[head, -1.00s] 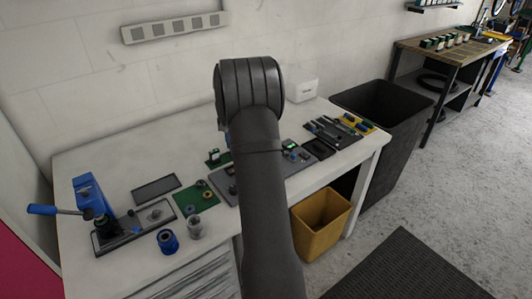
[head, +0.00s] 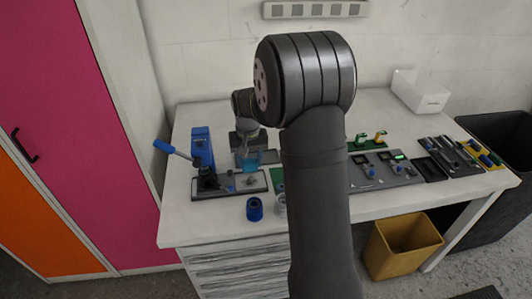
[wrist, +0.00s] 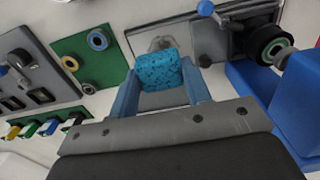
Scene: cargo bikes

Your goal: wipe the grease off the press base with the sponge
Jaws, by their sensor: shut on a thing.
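My gripper (wrist: 165,92) is shut on a blue speckled sponge (wrist: 159,70), held between its two blue fingers. In the head view my gripper (head: 249,157) is over the right part of the press base (head: 213,185), a dark-rimmed grey plate. The base also shows in the wrist view (wrist: 222,42), just beyond the sponge. A dull grey patch of grease (wrist: 161,43) lies on the base just past the sponge's far edge. Whether the sponge touches the base I cannot tell. The blue press (head: 202,148) with its lever stands at the base's left end.
A blue ring-shaped part (head: 254,209) stands in front of the base, with a metal part (head: 280,205) beside it. A green mat (wrist: 90,58) with rings lies next to the base. A pink locker (head: 90,120) is at the left.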

